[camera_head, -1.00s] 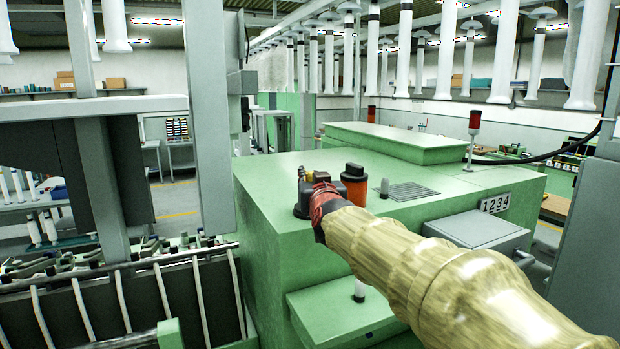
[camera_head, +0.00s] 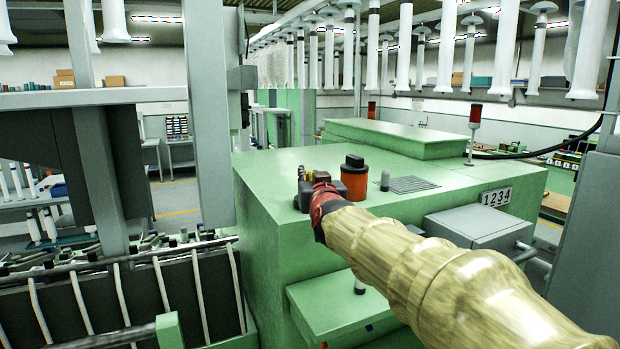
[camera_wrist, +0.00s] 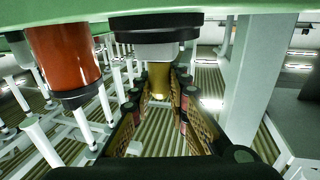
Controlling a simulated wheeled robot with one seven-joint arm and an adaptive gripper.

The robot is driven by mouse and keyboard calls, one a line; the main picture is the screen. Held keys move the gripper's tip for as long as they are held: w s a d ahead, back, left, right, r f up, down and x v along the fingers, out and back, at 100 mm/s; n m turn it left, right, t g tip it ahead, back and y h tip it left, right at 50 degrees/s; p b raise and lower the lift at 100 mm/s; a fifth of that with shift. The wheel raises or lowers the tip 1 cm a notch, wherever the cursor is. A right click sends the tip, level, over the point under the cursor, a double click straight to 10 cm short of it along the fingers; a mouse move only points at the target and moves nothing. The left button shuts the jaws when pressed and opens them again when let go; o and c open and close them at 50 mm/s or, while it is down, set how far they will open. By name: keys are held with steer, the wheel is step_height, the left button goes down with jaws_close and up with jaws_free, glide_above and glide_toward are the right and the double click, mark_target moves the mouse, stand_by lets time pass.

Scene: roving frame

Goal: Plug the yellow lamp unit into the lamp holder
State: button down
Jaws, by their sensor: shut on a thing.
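My gripper (camera_head: 304,172) is over the near left part of a green machine top, beside an orange lamp unit with a black cap (camera_head: 354,182). In the wrist view my gripper (camera_wrist: 157,105) is shut on the yellow lamp unit (camera_wrist: 159,78), held between its two fingers. The lamp holder (camera_wrist: 155,32), dark with a grey rim, lines up with the end of the yellow unit. I cannot tell whether they touch or how deep the unit sits. In the head view my gripper hides most of the yellow unit.
The orange unit stands close to my gripper and also shows in the wrist view (camera_wrist: 65,58). On the green machine top (camera_head: 285,170) are a small grey peg (camera_head: 385,181) and a vent grille (camera_head: 412,184). A grey post (camera_head: 208,110) rises left of my gripper.

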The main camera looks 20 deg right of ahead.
steer(key=shift+f, duration=0.2)
steer(key=c, duration=1.6)
jaws_free()
steer(key=shift+c, duration=0.2)
steer(key=v, duration=1.2)
